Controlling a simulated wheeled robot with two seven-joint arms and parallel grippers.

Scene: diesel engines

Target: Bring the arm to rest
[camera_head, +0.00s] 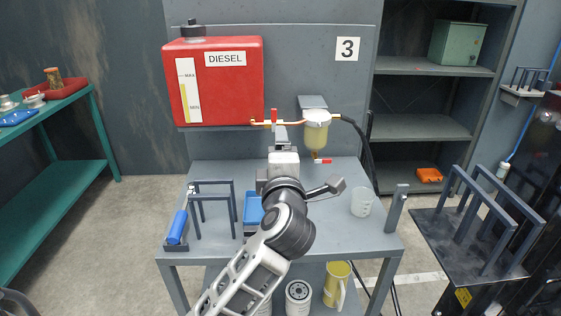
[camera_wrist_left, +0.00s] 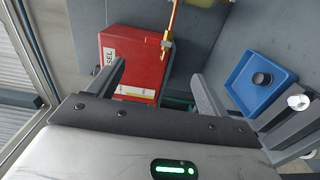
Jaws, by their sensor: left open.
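My left arm comes in from the bottom of the head view and reaches up over the grey workbench. My left gripper (camera_head: 281,142) is in front of the back panel, just below the copper fuel line; its fingers are hard to make out there. In the left wrist view the two fingers of the left gripper (camera_wrist_left: 158,70) stand wide apart with nothing held between them. Beyond them are the red diesel tank (camera_wrist_left: 135,62) and the copper pipe (camera_wrist_left: 172,28). My right gripper is not in view.
The red diesel tank (camera_head: 214,85) and the fuel filter (camera_head: 317,130) hang close to the arm. On the bench (camera_head: 330,232) are a blue tray (camera_head: 252,208), a clear beaker (camera_head: 361,203) and a grey rack (camera_head: 213,200). Black hoses run down at the right.

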